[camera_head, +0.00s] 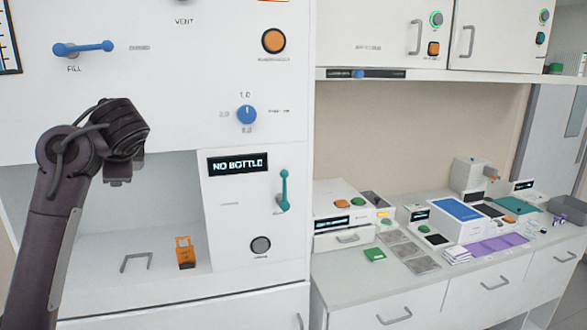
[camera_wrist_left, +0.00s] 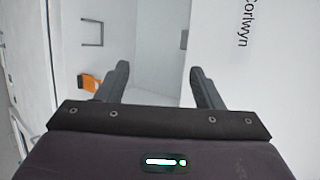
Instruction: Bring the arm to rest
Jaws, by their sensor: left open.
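My left arm comes in from the left in the head view, raised in front of the white cabinet. Its gripper (camera_head: 118,181) points down and away, partly hidden behind the wrist. In the left wrist view the two dark fingers of the gripper (camera_wrist_left: 158,76) stand wide apart with nothing between them. An orange object (camera_head: 185,252) stands on the alcove floor, below and right of the gripper; it also shows in the left wrist view (camera_wrist_left: 89,82), apart from the fingers. My right gripper is in neither view.
The cabinet panel (camera_head: 226,215) shows "NO BOTTLE" beside a teal lever (camera_head: 284,190). A blue lever (camera_head: 84,48) and a blue knob (camera_head: 246,114) are on the upper front. A grey handle (camera_head: 137,261) is in the alcove. The right counter (camera_head: 350,292) carries several devices.

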